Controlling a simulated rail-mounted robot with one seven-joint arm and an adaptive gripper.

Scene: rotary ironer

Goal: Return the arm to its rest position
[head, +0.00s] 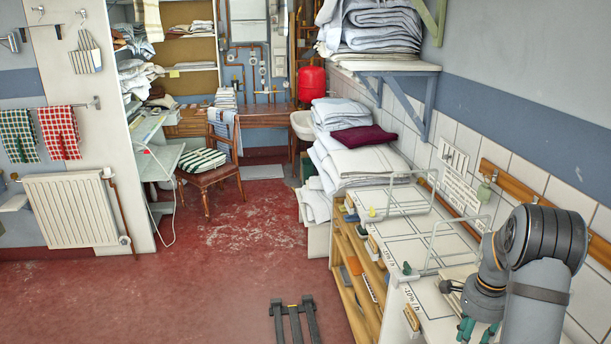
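My grey arm with black joint covers (541,236) is folded in the lower right corner. It stands over the near end of the long white-topped unit (388,238) along the right wall. Its wrist points down towards the bottom edge. At its lower end are two teal tips (478,330), which look like the fingers of my gripper. They are small and partly cut off by the frame, so its opening is unclear. I see nothing held between them.
Wire racks (437,246) stand up from the white top close to my arm. A wall shelf (388,66) with folded linen hangs above. Folded white linen (362,160) and a dark red cloth (364,136) lie at the far end. The red floor (215,275) is mostly open.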

